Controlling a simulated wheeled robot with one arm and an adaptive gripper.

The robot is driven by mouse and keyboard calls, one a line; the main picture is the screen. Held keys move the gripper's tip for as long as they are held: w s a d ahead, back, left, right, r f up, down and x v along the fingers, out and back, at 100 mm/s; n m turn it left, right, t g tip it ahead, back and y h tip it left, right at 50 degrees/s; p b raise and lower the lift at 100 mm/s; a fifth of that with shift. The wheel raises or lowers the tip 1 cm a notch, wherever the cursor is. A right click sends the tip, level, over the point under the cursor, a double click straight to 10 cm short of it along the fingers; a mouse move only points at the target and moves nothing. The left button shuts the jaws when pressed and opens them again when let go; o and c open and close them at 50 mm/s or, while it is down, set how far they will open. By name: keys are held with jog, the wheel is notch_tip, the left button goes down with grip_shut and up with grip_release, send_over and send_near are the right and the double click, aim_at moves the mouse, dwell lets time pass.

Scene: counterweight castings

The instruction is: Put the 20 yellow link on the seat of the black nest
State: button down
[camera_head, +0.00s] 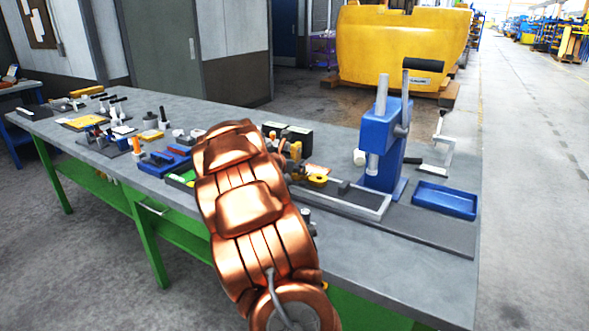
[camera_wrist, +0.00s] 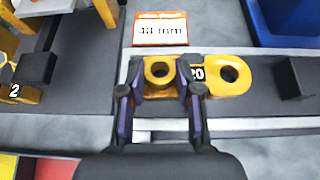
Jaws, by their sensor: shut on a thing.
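The yellow link with a black 20 label (camera_wrist: 231,88) lies across the middle of the wrist view, with a round hole at each end. My gripper (camera_wrist: 159,70) is shut on its left end, one finger on each side of that boss. The right end sticks out past the right finger. Beneath the link is a dark strip with a pale grey border (camera_wrist: 255,124); I cannot tell whether the link touches it. A dark block (camera_wrist: 297,78) stands right of the link, and another dark block (camera_wrist: 38,68) is farther left. I cannot tell which dark part is the black nest.
A 43 mm card (camera_wrist: 160,28) lies just beyond the link. Another yellow part, labelled 2 (camera_wrist: 8,97), is at the left edge. A blue press (camera_head: 385,145) and blue tray (camera_head: 444,200) stand on the bench right of my arm.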

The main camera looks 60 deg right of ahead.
jog(key=shift+f, duration=0.15)
jog(key=c, duration=0.8)
grip_release()
jog(key=shift+a+r, duration=0.1)
jog(key=shift+r, duration=0.15)
jog(key=v, duration=1.1)
jog(key=shift+a+r, duration=0.2)
jog(key=shift+a, duration=0.15)
jog(key=shift+s, duration=0.1)
